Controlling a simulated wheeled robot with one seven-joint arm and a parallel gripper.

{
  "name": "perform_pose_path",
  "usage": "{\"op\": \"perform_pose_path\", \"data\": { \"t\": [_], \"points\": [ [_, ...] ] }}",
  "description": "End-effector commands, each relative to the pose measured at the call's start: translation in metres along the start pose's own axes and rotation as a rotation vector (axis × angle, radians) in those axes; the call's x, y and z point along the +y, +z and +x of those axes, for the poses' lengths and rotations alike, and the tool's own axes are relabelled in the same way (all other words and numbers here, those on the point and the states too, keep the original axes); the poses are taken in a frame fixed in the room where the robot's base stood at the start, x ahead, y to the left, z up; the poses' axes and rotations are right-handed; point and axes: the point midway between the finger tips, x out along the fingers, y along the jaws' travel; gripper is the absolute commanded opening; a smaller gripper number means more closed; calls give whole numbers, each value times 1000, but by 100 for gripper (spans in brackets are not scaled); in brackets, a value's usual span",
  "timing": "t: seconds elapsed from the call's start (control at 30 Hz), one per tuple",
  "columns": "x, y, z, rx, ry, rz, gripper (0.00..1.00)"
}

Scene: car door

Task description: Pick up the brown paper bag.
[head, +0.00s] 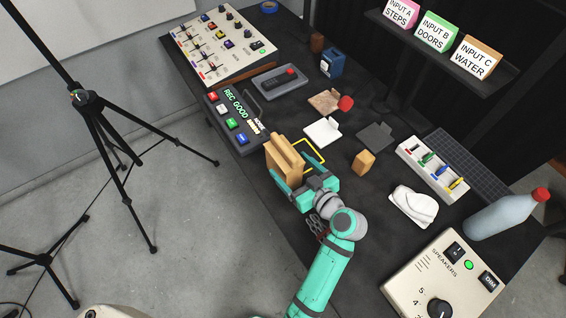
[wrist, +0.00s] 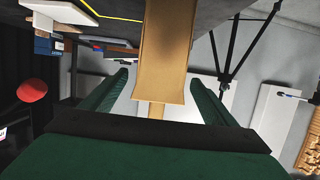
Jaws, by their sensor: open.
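The brown paper bag (head: 284,158) stands upright near the table's front edge, beside the button console. My gripper (head: 297,175) is right at it, on its near side. In the wrist view, the bag (wrist: 165,50) shows as a tan shape between the two fingers of my open gripper (wrist: 160,82). Gaps show between the bag and both fingers there. The gripper hides the lower near part of the bag in the head view.
A console marked REC GOOD (head: 237,117) is left of the bag. A yellow outline (head: 312,148) lies behind it, with a white item (head: 322,132) beyond. A small tan block (head: 363,162) stands to the right. A tripod (head: 90,115) stands on the floor at left.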

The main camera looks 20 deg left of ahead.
Motion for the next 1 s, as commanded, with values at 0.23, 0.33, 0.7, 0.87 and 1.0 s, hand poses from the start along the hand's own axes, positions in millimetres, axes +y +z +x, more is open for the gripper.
{"op": "perform_pose_path", "data": {
  "t": [0.23,0.33,0.7,0.87,1.0],
  "points": [
    [2,2,25,0,1,2,80],
    [2,2,39,-1,3,1,80],
    [0,2,53,0,0,0,80],
    [-1,2,54,0,-2,0,49],
    [-1,1,54,0,-2,-1,36]
  ]
}}
